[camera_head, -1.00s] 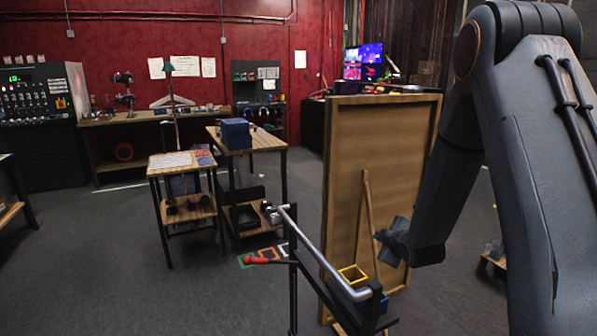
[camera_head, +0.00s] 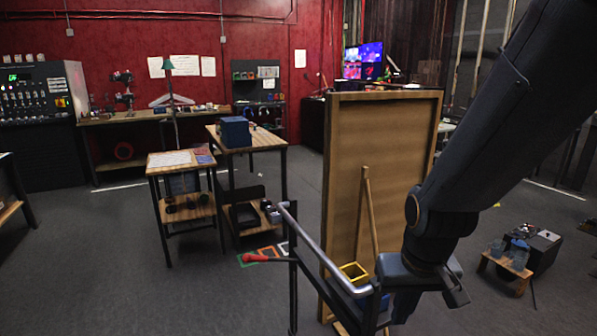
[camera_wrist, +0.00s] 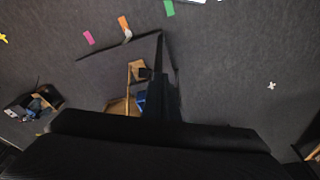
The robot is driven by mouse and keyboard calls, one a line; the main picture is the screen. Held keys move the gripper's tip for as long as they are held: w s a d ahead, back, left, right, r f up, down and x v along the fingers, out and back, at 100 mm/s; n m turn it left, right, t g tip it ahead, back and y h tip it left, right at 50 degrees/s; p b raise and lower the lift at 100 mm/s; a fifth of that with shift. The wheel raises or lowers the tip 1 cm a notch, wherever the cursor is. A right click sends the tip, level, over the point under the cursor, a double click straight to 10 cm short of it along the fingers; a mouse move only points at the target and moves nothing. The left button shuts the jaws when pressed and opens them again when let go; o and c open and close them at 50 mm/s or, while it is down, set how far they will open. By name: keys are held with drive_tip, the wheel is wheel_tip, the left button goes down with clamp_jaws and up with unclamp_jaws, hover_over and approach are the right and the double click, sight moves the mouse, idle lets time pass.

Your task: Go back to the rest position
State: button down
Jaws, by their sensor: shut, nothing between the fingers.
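My arm reaches down from the upper right in the head view. My gripper (camera_head: 456,292) is low at its end, to the right of the tall wooden panel (camera_head: 335,190). It is shut with nothing held, and its fingers are small and dark here. In the wrist view a broad black shape fills the lower part, and the fingertips cannot be made out there.
A metal rail (camera_head: 322,250) with a red-ended lever and a yellow square frame (camera_head: 354,272) stand close at the front. A low wooden stand (camera_head: 506,264) with a dark box is at right. Tables stand behind at left. Grey floor is open between.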

wheel_tip(320, 180, down, 12)
drive_tip(key=s+g+b, duration=0.1)
drive_tip(key=g+b, duration=0.1)
drive_tip(key=b, duration=0.9)
drive_tip(key=shift+s+a+f, duration=0.15)
drive_tip(key=shift+s+f, duration=0.05)
drive_tip(key=shift+s, duration=0.1)
idle(1.1)
